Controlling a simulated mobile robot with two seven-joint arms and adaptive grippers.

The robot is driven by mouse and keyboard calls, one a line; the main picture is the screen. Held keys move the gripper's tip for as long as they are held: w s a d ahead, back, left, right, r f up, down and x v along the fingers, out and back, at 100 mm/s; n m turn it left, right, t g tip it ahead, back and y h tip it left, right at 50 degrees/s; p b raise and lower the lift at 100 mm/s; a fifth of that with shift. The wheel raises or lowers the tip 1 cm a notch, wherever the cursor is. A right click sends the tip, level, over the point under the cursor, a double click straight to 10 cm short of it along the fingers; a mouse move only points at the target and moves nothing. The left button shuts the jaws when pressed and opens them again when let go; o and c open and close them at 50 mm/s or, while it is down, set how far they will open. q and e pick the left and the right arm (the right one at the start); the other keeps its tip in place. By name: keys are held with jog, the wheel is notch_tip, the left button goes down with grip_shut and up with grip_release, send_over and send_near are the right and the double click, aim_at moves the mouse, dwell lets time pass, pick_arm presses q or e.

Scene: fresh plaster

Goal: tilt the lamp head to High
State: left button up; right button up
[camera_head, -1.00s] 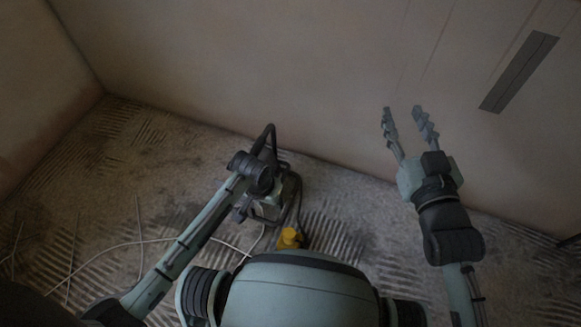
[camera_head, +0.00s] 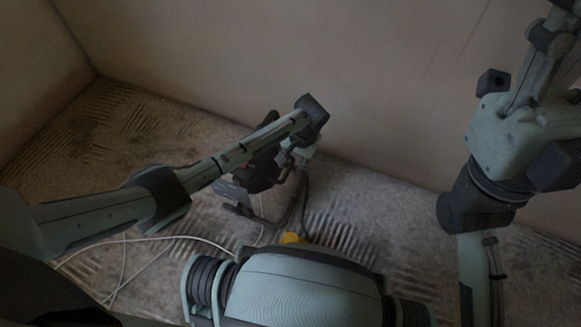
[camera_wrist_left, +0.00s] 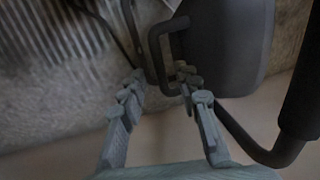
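The lamp (camera_head: 262,170) is dark, with a tubular stand on the floor in front of the wall. My left arm reaches over it, and my left gripper (camera_head: 292,158) points down at its right side, partly hidden by my wrist. In the left wrist view, the dark lamp head (camera_wrist_left: 228,45) fills the upper right. A bent dark handle (camera_wrist_left: 165,40) shows at its left edge. My left gripper (camera_wrist_left: 163,85) has its fingers apart, with the handle's lower end between or just beyond the tips; contact cannot be told.
A pale cable (camera_head: 160,240) runs over the rough floor left of the lamp. The plaster wall (camera_head: 400,90) rises close behind the lamp. Floor to the lamp's right is clear.

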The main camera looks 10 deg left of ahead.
pick_arm(q)
jog(key=shift+w+a+f, duration=0.1)
jog(key=shift+f, duration=0.6)
grip_shut()
